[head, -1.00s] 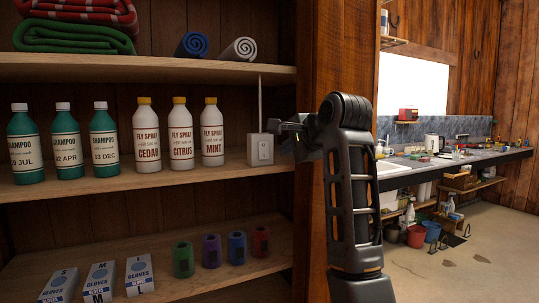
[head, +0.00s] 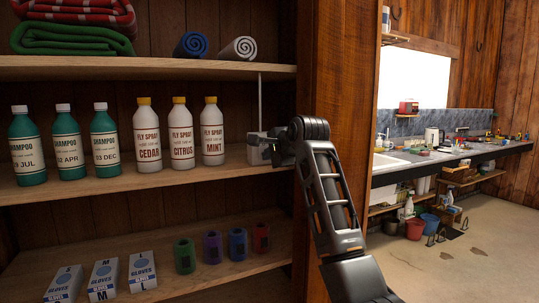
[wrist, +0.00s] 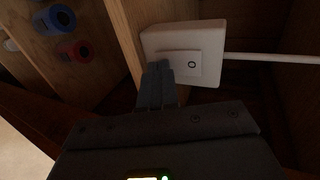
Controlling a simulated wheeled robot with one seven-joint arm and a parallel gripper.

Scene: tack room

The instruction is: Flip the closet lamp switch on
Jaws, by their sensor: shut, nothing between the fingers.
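The closet lamp switch is a white box (head: 256,150) on the middle shelf, right of the fly spray bottles, with a cable running up from it. My gripper (head: 274,151) is in front of the box and hides part of its face. In the wrist view the white switch box (wrist: 208,36) carries a rocker (wrist: 190,64) with an "O" mark on its cable-side half. My gripper (wrist: 160,68) is shut and empty, its fingertips over the rocker end away from the cable. I cannot tell whether they touch it. Which way the rocker is tilted is unclear.
A wooden post (head: 338,90) stands just right of the switch. A MINT fly spray bottle (head: 212,132) stands close to the box's left. Coloured rolls (head: 238,243) and glove boxes (head: 142,270) lie on the shelf below.

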